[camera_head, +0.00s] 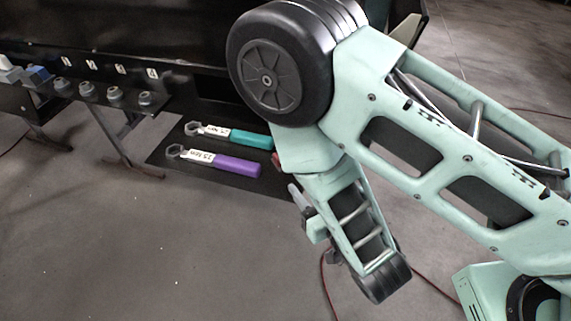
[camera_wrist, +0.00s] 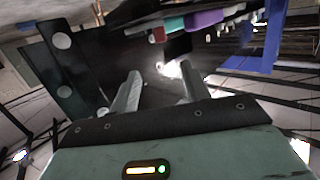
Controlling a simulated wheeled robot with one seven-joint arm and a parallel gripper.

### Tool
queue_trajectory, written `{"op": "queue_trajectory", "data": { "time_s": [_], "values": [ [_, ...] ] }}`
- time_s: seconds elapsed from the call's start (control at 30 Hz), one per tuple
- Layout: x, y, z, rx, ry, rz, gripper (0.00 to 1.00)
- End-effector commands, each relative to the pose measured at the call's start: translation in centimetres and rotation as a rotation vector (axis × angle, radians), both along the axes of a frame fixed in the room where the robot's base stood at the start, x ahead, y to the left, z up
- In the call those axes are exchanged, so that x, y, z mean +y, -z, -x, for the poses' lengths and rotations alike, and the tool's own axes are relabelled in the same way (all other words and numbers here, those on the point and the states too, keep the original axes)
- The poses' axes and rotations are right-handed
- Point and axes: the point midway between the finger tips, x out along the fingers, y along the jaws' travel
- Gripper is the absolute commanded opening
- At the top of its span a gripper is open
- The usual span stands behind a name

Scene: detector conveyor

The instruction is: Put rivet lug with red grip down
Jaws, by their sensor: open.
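The red grip of a lug wrench (camera_head: 277,160) shows as a small patch at the edge of my arm in the head view; the rest of that tool is hidden there. In the wrist view, a small red end (camera_wrist: 158,34) shows beside the teal and purple grips, beyond my fingers. My gripper (camera_wrist: 159,82) is open, with nothing visible between its two grey fingers. In the head view only part of my gripper (camera_head: 300,195) shows, to the right of the tool shelf, apart from the visible tools.
A dark low shelf (camera_head: 160,158) holds a wrench with a teal grip (camera_head: 251,140) and one with a purple grip (camera_head: 238,166), side by side. Behind left, a black bench carries several grey round fittings (camera_head: 115,95) and a blue block (camera_head: 38,75). The floor in front is clear.

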Motion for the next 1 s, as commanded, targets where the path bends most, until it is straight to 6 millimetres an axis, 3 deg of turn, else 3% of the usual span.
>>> {"op": "queue_trajectory", "data": {
  "time_s": [0.3, 1.0],
  "values": [
    [1.5, 1.1, -3.3, -0.004, -0.001, -0.002, 0.46],
    [3.7, 1.3, -7.9, 0.0, -0.001, 0.002, 0.46]
  ]
}}
